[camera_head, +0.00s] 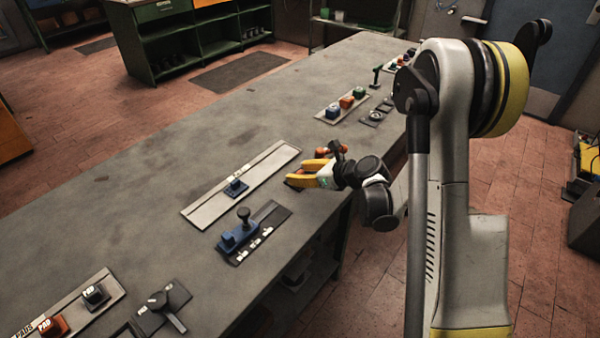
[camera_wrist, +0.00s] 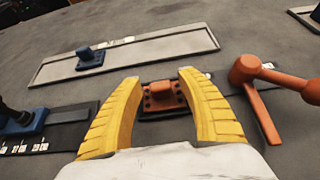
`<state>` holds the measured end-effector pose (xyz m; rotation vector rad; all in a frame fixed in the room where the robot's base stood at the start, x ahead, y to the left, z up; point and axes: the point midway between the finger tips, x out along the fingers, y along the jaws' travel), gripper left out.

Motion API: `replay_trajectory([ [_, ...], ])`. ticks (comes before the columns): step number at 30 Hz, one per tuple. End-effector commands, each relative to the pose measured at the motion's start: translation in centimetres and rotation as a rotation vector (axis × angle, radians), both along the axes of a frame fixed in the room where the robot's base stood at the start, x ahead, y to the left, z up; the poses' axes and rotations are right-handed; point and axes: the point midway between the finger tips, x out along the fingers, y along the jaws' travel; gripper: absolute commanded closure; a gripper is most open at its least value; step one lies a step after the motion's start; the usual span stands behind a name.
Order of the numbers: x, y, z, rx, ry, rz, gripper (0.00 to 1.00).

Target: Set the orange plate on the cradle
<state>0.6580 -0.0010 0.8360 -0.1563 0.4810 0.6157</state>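In the wrist view the orange plate (camera_wrist: 164,94), a small piece with a raised block and dark holes, sits on a dark base on the bench. My gripper (camera_wrist: 160,76) is open, its two yellow curved fingers standing apart on either side of the plate. I cannot tell whether they touch it. In the head view my gripper (camera_head: 308,174) is low over the bench near its right edge and mostly hides the plate. A long pale tray (camera_head: 205,212) holds a small blue block (camera_head: 236,187). I cannot tell which fixture is the cradle.
A blue device with a knob (camera_head: 238,235) stands on a dark strip nearer the camera. A tray of coloured blocks (camera_head: 342,108) is farther along. The bench's left side (camera_head: 130,200) is mostly bare.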

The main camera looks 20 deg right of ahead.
Motion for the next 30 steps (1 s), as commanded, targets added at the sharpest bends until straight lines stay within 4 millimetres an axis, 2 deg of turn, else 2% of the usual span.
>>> replay_trajectory([
  [7,-0.1,-0.1,0.1,-0.001,0.001,0.0,0.53],
  [10,-0.8,-0.6,0.5,0.0,0.001,-0.001,0.53],
  [22,-6.7,-4.9,4.5,0.0,0.0,-0.004,0.53],
  [30,-8.5,-6.2,5.7,0.0,0.0,0.0,0.53],
])
